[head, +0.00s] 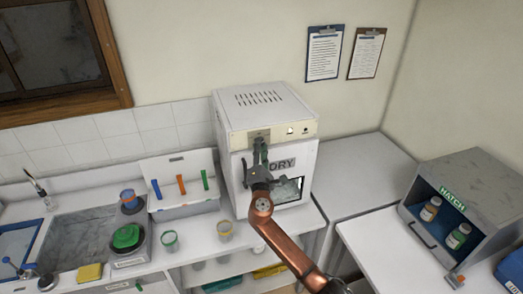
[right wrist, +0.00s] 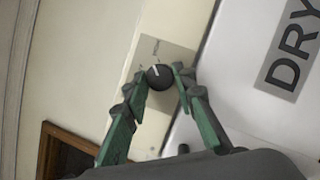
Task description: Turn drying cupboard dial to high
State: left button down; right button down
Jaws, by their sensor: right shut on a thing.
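The drying cupboard (head: 229,117) is a white box with a vented top and a "DRY" label, standing on the counter against the back wall. Its dial (right wrist: 160,76) is a dark round knob with a white pointer line, on a beige plate in the right wrist view. My right gripper (right wrist: 160,80) has its green fingers closed on both sides of the dial. In the head view, my right gripper (head: 260,150) reaches the cupboard's front panel and hides the dial. The markings around the dial are too small to read. My left gripper is not in view.
A window (head: 290,187) shows in the cupboard door. Left are a rack with coloured clips (head: 182,212), a green-topped device (head: 127,238), cups (head: 169,241) and a sink (head: 80,240). Right is a grey "HATCH" box (head: 478,172) with bottles (head: 430,209). The grey counter (head: 365,170) beside the cupboard is clear.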

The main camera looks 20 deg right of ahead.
jog(key=shift+m+g+h, duration=0.4)
jog(key=shift+m+g, duration=0.1)
jog(key=shift+m, duration=1.4)
jog(key=c, duration=1.6)
grip_release()
jog(key=shift+r, duration=0.1)
jog(key=v, duration=0.8)
jog(key=shift+a+r, duration=0.1)
